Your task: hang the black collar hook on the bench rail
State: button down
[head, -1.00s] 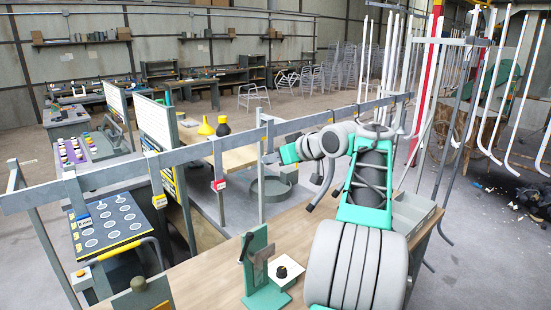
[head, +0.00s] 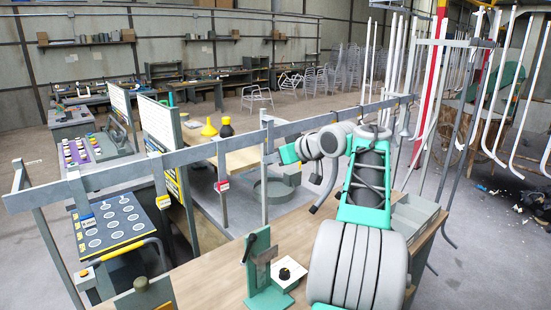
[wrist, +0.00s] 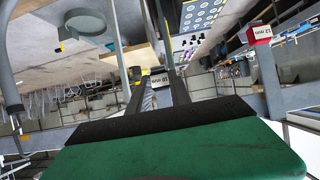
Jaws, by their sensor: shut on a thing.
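The bench rail (head: 120,176) is a long grey bar running across the head view from lower left to upper right. My gripper (head: 270,150) is at the rail, near its middle. In the wrist view my gripper (wrist: 158,76) shows two dark fingers. Between their tips is a small piece with a white label, apparently part of the black collar hook (wrist: 159,81). Its collar and hook end cannot be made out, and I cannot tell whether it touches the rail. In the head view the hook is too small or hidden to make out.
Tagged hooks hang on the rail left of my gripper: blue (head: 88,220), yellow (head: 162,201) and red (head: 221,186). A green fixture (head: 262,270) stands on the wooden bench (head: 205,277) below. Hanging white rods (head: 510,90) crowd the right.

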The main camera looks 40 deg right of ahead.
jog(key=shift+f+b, duration=0.9)
jog(key=shift+f, duration=0.25)
jog(key=c, duration=1.1)
grip_release()
jog(key=p+v, duration=0.2)
jog(key=v, duration=0.6)
dwell(0.5)
